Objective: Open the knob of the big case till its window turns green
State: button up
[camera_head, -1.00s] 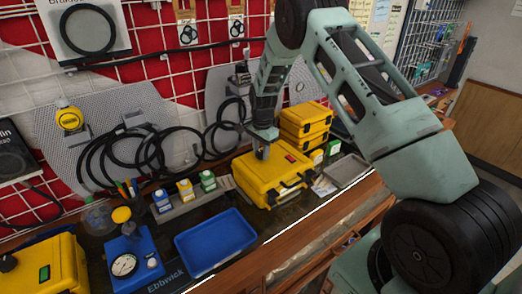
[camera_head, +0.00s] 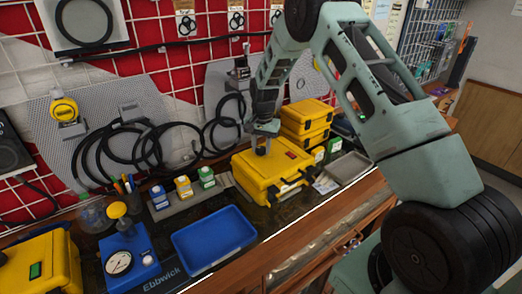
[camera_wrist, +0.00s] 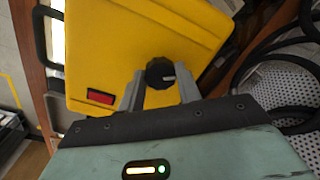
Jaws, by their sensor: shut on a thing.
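The big yellow case (camera_head: 262,180) lies closed on the bench, its black latches and handle facing front. It also fills the top of the wrist view (camera_wrist: 120,40). Its small window shows red in the wrist view (camera_wrist: 100,96). The round black knob (camera_wrist: 160,72) with a pale mark stands on the lid beside the window. My gripper (camera_wrist: 160,88) is shut on the knob, one finger at each side. In the head view my gripper (camera_head: 262,144) comes down on the lid from above and hides the knob.
Smaller yellow cases (camera_head: 306,118) are stacked behind. A blue tray (camera_head: 214,242) and a blue gauge box (camera_head: 128,258) stand to the left. Another yellow case (camera_head: 52,268) with a green window is at the lower left. Black hoses (camera_head: 150,148) hang behind.

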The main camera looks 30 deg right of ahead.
aim_at(263, 147)
jog(key=n+b, duration=0.2)
jog(key=n, duration=0.4)
jog(key=shift+d, duration=0.1)
jog(key=n, duration=0.6)
jog(key=shift+w+b, duration=0.1)
jog(key=shift+b, duration=0.25)
jog(key=shift+r, duration=0.1)
jog(key=o, duration=1)
notch_tip(263, 147, up, 17)
jog(key=b, duration=0.3)
jog(key=shift+d+r, duration=0.15)
jog(key=shift+d, duration=0.2)
